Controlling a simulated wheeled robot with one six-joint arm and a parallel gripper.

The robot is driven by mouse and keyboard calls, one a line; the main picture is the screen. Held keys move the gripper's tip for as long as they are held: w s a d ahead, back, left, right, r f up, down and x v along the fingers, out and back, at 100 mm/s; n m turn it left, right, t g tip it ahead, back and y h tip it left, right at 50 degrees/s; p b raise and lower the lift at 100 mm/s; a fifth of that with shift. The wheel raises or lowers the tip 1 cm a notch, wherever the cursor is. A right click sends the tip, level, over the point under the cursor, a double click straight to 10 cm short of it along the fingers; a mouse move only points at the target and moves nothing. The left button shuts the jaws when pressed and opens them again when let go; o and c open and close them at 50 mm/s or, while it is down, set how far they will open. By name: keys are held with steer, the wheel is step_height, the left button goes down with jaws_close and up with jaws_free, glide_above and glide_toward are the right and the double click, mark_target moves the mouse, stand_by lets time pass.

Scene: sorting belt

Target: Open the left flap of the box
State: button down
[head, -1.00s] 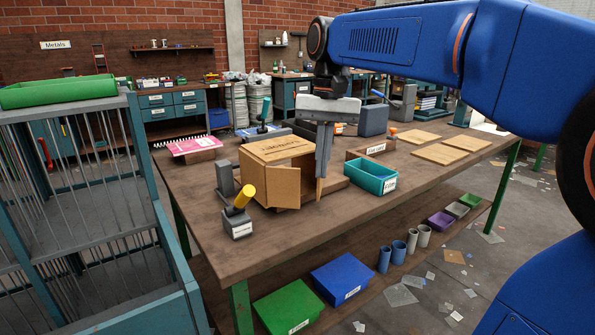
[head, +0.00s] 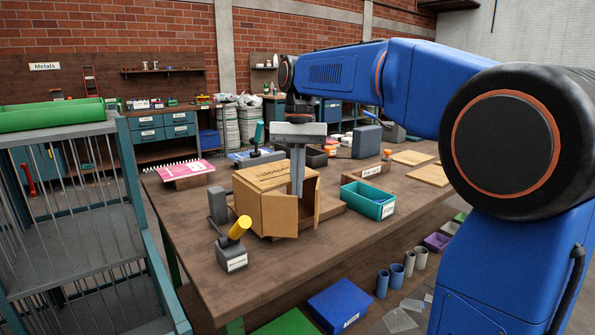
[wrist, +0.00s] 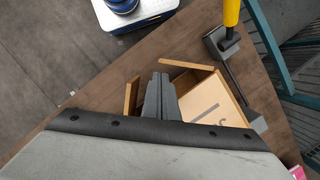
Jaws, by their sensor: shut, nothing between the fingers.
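The brown cardboard box (head: 248,205) stands on the workbench with its front partly open. Its left flap (head: 280,214) is angled partway out across the left of the opening; the wrist view also shows this left flap (wrist: 186,66). The right flap (head: 317,204) stands out from the right side of the opening, and it also shows in the wrist view (wrist: 131,97). My gripper (head: 297,193) is shut and empty, pointing down at the opening between the two flaps.
A grey stand with a yellow handle (head: 238,230) is close at the box's left front. A teal bin (head: 369,201) is to its right. A pink notebook (head: 186,169) lies behind left. Bare bench top (head: 300,265) lies in front of the box.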

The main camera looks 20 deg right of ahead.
mark_target(296, 214)
steer(key=x, duration=0.4)
steer(key=shift+s, duration=0.1)
stand_by(0.4)
steer(key=shift+s+a+m, duration=0.25)
steer(key=shift+s+m, duration=0.45)
steer(key=shift+m, duration=0.4)
steer(key=shift+s+a+m+t+y, duration=0.3)
steer(key=shift+s+a+m, duration=0.5)
steer(key=shift+m, duration=0.45)
steer(key=shift+s+a+m+t+y, duration=0.3)
steer(key=shift+s+a+m, duration=0.3)
steer(key=shift+s+m, duration=0.5)
steer(key=shift+w, duration=0.15)
steer(key=shift+w, duration=0.2)
